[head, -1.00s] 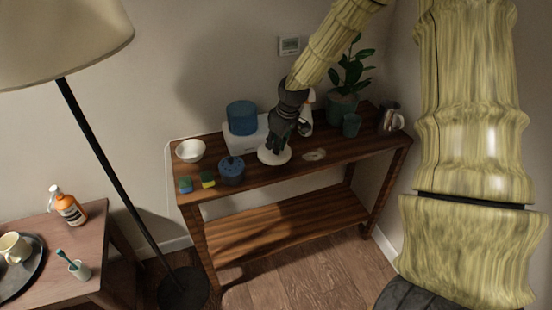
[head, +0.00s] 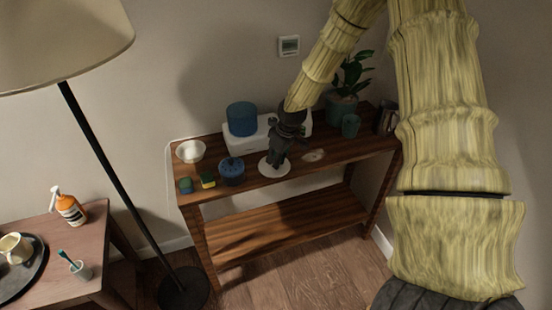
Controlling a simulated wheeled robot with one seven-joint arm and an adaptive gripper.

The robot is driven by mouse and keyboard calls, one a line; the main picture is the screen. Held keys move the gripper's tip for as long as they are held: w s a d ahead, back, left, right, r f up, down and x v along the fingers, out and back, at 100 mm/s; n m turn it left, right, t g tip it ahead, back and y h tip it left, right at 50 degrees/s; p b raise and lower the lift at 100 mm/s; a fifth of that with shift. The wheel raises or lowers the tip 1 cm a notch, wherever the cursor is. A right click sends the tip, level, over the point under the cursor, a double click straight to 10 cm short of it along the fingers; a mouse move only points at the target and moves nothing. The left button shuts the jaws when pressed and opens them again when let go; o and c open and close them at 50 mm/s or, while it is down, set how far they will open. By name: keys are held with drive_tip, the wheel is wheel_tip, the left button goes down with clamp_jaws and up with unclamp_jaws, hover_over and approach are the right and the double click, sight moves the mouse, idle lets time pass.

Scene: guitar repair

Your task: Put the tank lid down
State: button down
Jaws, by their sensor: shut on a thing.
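The tank lid (head: 267,171), a round white disc, is at the front part of the dark wooden console table. My gripper (head: 276,162) points down over the middle of the lid and is shut on it; its fingers hide the grip point. The lid looks level and very near or on the tabletop; I cannot tell whether it touches.
A dark blue lidded pot (head: 231,171) is close left of the lid, with sponges (head: 207,180) and a white bowl (head: 190,151) beyond. A small pale dish (head: 314,155) lies to the right. A plant (head: 341,105) and green cup (head: 350,125) stand at the back right.

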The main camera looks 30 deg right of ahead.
sight(283, 169)
drive_tip(key=shift+f, duration=0.15)
drive_tip(key=c, duration=1.4)
unclamp_jaws()
drive_tip(key=shift+b+v, duration=0.55)
drive_tip(key=shift+v, duration=5.6)
